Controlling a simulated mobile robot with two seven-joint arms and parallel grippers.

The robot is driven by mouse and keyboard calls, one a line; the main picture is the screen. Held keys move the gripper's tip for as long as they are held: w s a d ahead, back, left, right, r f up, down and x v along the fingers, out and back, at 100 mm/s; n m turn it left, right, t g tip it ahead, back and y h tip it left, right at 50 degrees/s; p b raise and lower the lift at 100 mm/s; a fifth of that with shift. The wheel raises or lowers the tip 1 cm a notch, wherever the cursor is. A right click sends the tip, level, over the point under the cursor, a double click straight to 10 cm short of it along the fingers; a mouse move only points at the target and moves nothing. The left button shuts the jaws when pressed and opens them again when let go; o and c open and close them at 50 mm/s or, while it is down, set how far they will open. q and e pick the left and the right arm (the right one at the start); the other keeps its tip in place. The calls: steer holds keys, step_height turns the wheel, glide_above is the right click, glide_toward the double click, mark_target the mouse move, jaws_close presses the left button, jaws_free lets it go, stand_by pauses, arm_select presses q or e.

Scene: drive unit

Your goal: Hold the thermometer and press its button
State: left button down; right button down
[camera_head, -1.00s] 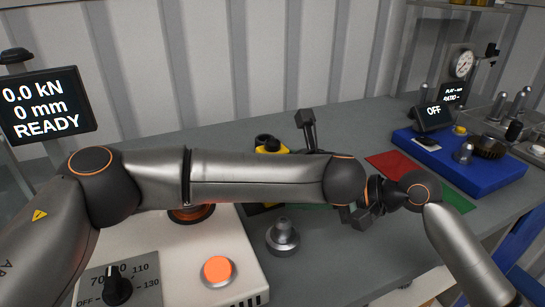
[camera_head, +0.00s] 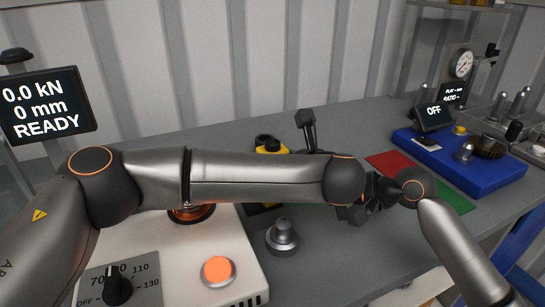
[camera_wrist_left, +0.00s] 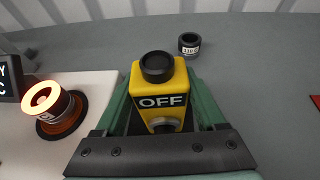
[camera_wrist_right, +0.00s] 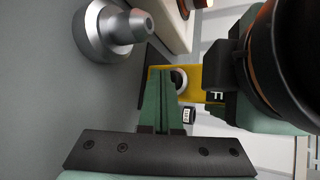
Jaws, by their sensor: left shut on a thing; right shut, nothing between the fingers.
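The thermometer (camera_wrist_left: 160,98) has a yellow body, a black round cap and a display reading OFF. It stands between the green fingers of my left gripper (camera_wrist_left: 160,75), which is shut on it. In the head view part of its yellow body (camera_head: 268,147) shows behind my left arm, which hides the rest. A small round metallic part (camera_wrist_left: 164,125) shows below the display. My right gripper (camera_wrist_right: 160,72) is shut and empty. In the right wrist view its tips overlap the yellow body (camera_wrist_right: 192,80) beside a round part; I cannot tell whether they touch.
A white machine with an orange button (camera_head: 218,270) and a glowing heater (camera_wrist_left: 45,103) stands at left. A metal knobbed piece (camera_head: 283,236) is near it. A black labelled ring (camera_wrist_left: 189,42) lies behind the thermometer. A blue tray (camera_head: 480,180) is at right. My left arm crosses the front.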

steer(key=shift+w+a, duration=0.2)
steer(key=shift+w, duration=0.15)
stand_by(0.7)
steer(key=shift+s+d, duration=0.45)
steer(key=shift+s, duration=0.35)
steer(key=shift+s+d, duration=0.45)
steer(key=shift+s, duration=0.45)
steer(key=shift+s+d, duration=0.5)
steer(key=shift+s, duration=0.35)
steer(key=shift+s+d, duration=0.45)
steer(key=shift+s, duration=0.45)
arm_select(q)
jaws_free()
steer(key=shift+s, duration=0.1)
